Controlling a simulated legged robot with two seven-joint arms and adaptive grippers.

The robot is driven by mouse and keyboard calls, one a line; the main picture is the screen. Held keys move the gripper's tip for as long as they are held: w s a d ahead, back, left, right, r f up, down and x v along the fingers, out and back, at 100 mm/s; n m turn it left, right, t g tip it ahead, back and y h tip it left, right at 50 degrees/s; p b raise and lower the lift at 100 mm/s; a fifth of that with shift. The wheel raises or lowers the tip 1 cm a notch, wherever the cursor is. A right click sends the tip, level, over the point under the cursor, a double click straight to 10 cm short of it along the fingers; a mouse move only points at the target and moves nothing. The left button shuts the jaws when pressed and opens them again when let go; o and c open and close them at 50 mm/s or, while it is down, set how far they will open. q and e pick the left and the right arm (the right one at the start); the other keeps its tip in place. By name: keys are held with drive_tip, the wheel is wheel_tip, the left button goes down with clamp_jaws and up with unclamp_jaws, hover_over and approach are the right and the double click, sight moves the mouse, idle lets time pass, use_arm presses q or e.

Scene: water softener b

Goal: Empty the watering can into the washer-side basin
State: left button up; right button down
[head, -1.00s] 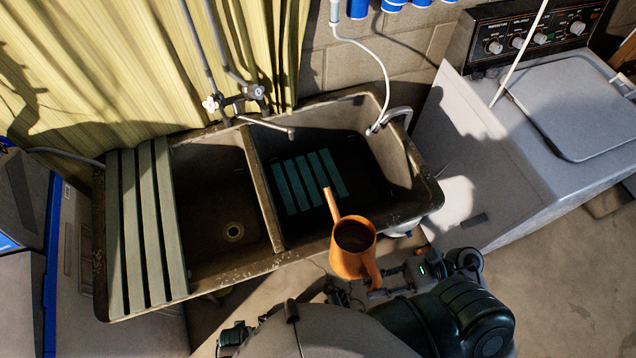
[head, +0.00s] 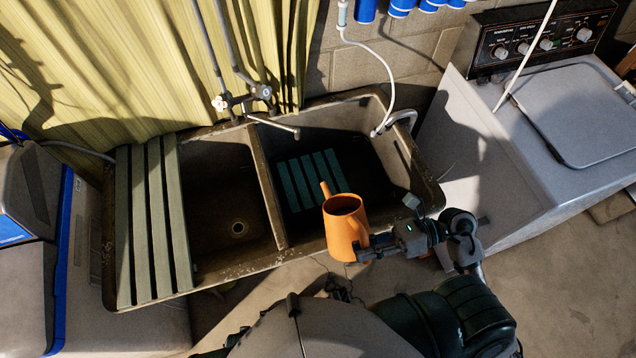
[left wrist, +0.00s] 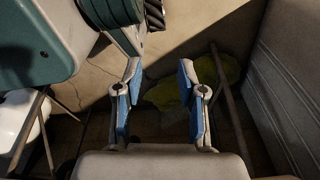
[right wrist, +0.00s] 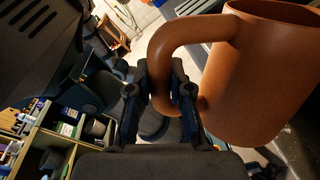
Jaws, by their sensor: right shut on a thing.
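The orange watering can (head: 343,232) is upright or nearly so, at the front rim of the double sink, its spout pointing toward the right basin. My right gripper (head: 364,250) is shut on its handle; the right wrist view shows the handle (right wrist: 160,75) between the fingers (right wrist: 160,105). The washer-side basin (head: 365,165) is the right one, dark inside, with a green slatted rack (head: 310,180) in it. My left gripper (left wrist: 160,95) is open and empty in the left wrist view, with floor beyond it. Whether water is in the can cannot be seen.
The left basin (head: 215,205) has a drain and green slats (head: 155,220) across its left end. A tap spout (head: 275,125) reaches over the divider. A white hose (head: 388,85) hangs at the right basin's back corner. The washer (head: 540,135) stands to the right.

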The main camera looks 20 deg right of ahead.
sight(357, 225)
drive_tip(key=shift+w+r, duration=0.25)
drive_tip(key=shift+w, duration=0.15)
drive_tip(key=shift+w+m, duration=0.2)
drive_tip(key=shift+m, duration=0.1)
drive_tip(key=shift+w+a+r+m+b, duration=0.15)
drive_tip(key=shift+w+m+b, duration=0.35)
drive_tip(key=shift+w+b, duration=0.55)
drive_tip(key=shift+w+r+m+b, duration=0.15)
drive_tip(key=shift+w+m+b, duration=0.2)
drive_tip(key=shift+b, duration=0.55)
drive_tip(key=shift+w+r+g+b, duration=0.2)
drive_tip(key=shift+w+g+b, duration=0.15)
drive_tip(key=shift+b, duration=0.25)
use_arm(q)
drive_tip(key=w+d+r, duration=0.1)
drive_tip(key=w+r, duration=0.6)
drive_tip(key=r, duration=0.4)
drive_tip(key=shift+t, duration=0.3)
use_arm(e)
drive_tip(key=shift+r+m, duration=0.15)
drive_tip(key=shift+m, duration=0.1)
use_arm(q)
drive_tip(key=shift+r, duration=0.1)
use_arm(e)
drive_tip(key=shift+a, duration=0.1)
drive_tip(key=shift+w, duration=0.15)
use_arm(q)
drive_tip(key=shift+f, duration=0.35)
